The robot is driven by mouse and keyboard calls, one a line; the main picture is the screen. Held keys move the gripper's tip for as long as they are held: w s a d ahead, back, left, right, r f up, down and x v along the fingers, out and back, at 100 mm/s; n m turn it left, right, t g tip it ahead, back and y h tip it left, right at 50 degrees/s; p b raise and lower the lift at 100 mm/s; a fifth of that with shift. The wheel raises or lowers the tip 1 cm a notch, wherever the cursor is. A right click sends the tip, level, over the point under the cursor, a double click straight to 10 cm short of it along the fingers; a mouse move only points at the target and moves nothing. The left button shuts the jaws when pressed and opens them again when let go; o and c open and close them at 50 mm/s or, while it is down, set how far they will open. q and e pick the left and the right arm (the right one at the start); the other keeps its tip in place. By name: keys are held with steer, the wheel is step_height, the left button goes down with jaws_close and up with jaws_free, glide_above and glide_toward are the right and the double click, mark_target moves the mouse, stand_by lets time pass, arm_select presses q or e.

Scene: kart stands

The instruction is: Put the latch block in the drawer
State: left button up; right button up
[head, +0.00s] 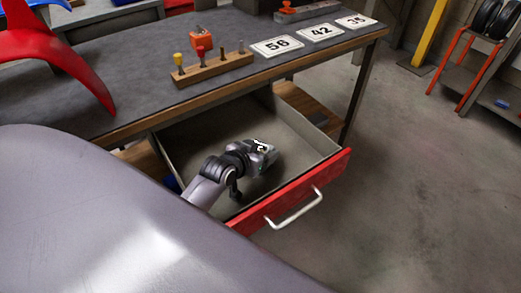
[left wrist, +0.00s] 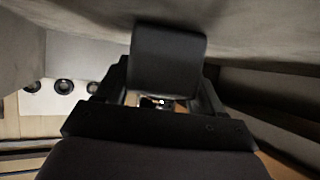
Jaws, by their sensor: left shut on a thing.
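The open drawer (head: 300,192) has a red front and a silver handle and sticks out from under the workbench. My left gripper (head: 262,155) is inside the drawer's outline, over its grey floor. In the left wrist view a dark block (left wrist: 168,62) shows between the fingers of my left gripper (left wrist: 163,88), and they are shut on it. I take this dark block for the latch block; in the head view the hand mostly hides it. I cannot tell whether it touches the drawer floor. My right gripper is not in view.
The workbench (head: 130,95) carries a wooden tool rack (head: 215,68), an orange object (head: 202,40) and number plates (head: 278,46). A large grey surface fills the lower left.

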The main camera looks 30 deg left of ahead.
arm_select(q)
steer(key=o, duration=1.2)
steer(key=shift+c, duration=0.2)
steer(key=shift+s+r, duration=0.15)
steer(key=shift+r, duration=0.05)
steer(key=shift+p+v, duration=0.9)
steer(key=shift+v, duration=2.7)
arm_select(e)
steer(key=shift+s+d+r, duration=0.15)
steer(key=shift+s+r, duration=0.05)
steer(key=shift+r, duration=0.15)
